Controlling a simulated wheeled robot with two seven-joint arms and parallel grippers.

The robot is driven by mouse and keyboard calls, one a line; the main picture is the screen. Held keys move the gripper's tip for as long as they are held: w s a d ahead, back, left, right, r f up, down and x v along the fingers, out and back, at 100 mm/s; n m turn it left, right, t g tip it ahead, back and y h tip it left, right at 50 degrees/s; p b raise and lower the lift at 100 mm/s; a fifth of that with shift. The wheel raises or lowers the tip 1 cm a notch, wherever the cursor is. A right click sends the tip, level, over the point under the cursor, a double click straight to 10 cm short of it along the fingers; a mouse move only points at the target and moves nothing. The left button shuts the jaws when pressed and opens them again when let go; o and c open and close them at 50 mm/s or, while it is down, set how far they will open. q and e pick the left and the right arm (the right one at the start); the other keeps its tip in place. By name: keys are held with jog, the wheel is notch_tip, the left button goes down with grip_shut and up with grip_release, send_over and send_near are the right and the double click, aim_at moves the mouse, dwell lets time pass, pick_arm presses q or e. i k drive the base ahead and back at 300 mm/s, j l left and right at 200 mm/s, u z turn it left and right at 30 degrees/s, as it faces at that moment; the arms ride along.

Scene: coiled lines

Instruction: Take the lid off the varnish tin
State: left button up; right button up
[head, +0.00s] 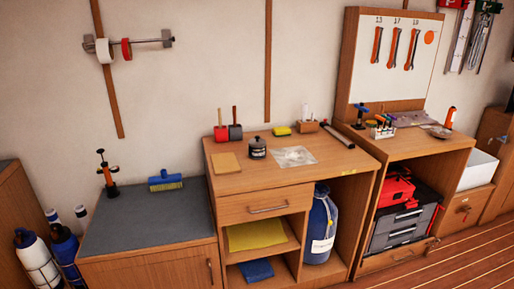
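A small dark tin (257,150), which looks like the varnish tin, stands upright on the wooden bench top (235,183). Its lid (257,141) is dark, has a small knob, and sits on top of the tin. Any label is too small to read. Neither of my grippers is in the head view, so nothing is seen touching the tin.
A tan sheet (225,163) lies left of the tin and a clear crumpled sheet (295,157) right of it. Red and dark mallets (235,131) stand behind, with a yellow sponge (282,131).

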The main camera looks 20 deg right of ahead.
aim_at(257, 141)
jog(key=i+l, duration=1.45)
jog(key=l, duration=0.1)
